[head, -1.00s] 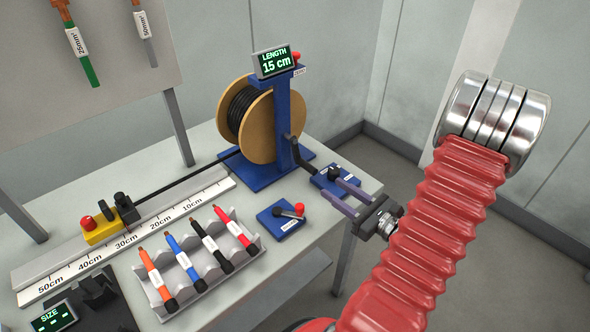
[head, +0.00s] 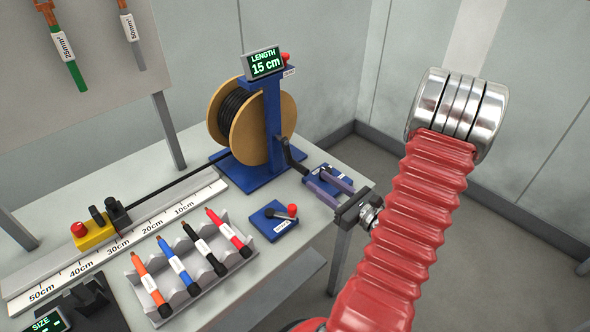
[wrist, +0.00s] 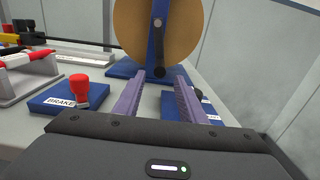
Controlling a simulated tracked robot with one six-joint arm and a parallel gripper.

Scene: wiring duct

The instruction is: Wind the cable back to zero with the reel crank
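The cable reel (head: 229,105) is a tan spool with black cable on a blue stand (head: 272,125); its display (head: 264,63) reads LENGTH 15 cm. The dark reel crank (head: 291,158) hangs down from the hub on the near right side. In the wrist view, the crank arm (wrist: 158,45) points down and its dark end knob (wrist: 159,72) appears between my fingertips, with no visible contact. My gripper (head: 316,177) has purple fingers and is open. It also shows in the wrist view (wrist: 160,80). The black cable (head: 180,183) runs left from the reel along the ruler (head: 150,238).
A blue brake block (head: 268,222) with a red-tipped lever sits left of my gripper. Another blue labelled plate (wrist: 175,106) lies under the fingers. A yellow block (head: 92,235) with a red button stands by the ruler.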

